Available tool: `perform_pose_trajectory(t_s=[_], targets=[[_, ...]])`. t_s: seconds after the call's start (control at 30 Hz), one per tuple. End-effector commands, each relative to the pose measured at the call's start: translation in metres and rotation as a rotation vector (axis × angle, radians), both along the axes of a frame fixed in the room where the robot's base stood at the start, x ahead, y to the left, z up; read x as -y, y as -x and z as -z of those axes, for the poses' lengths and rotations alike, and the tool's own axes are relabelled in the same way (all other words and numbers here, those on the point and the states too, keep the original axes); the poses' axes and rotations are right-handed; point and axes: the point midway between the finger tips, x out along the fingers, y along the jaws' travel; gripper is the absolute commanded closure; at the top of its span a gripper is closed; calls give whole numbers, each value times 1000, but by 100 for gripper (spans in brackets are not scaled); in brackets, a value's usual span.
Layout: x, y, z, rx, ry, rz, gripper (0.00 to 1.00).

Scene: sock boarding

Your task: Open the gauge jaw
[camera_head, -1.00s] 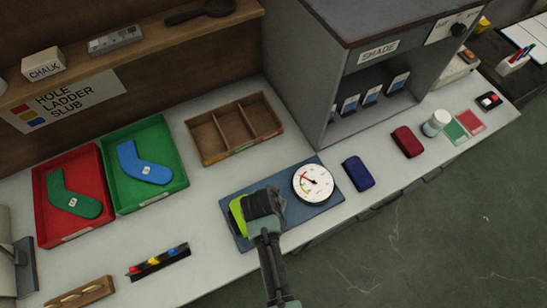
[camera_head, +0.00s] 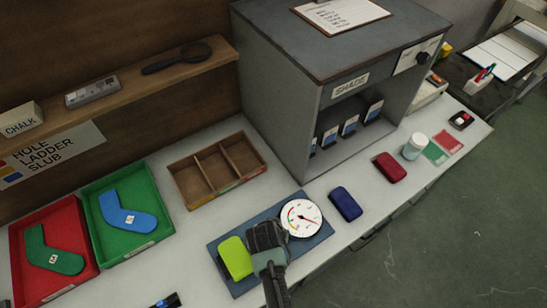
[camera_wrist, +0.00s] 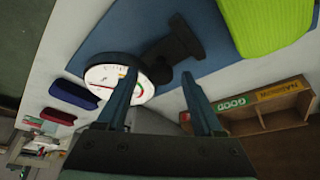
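The gauge has a round white dial (camera_head: 300,217) with a red needle, on a blue mat (camera_head: 236,287). In the wrist view the dial (camera_wrist: 108,78) joins a black stem and jaw part (camera_wrist: 184,42). A lime-green ribbed piece (camera_head: 236,257) lies on the mat left of the gauge; it also shows in the wrist view (camera_wrist: 275,22). My gripper (camera_wrist: 160,78) is open, its two fingers apart, with the black part just beyond and partly between the tips. I cannot tell if it touches. In the head view my gripper (camera_head: 264,238) hides the jaw.
Red (camera_head: 90,268) and green (camera_head: 152,237) trays, each with a sock shape, stand left. A wooden divided box (camera_head: 232,184) is behind. Blue (camera_head: 345,204) and red (camera_head: 389,167) cases lie right of the mat. The grey shade cabinet (camera_head: 285,110) stands behind.

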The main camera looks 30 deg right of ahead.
Motion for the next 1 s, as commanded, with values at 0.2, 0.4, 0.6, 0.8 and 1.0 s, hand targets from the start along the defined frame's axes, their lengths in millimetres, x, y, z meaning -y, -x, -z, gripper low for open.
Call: perform_pose_trajectory(t_s=[0.2,0.4,0.6,0.8,1.0], targets=[[-1,0,0,0,-1,-1,32],[-3,3,-10,1,-1,-2,32],[-11,11,-36,1,0,-3,32],[-20,20,-69,3,0,-2,32],[-28,30,-98,2,0,-2,32]])
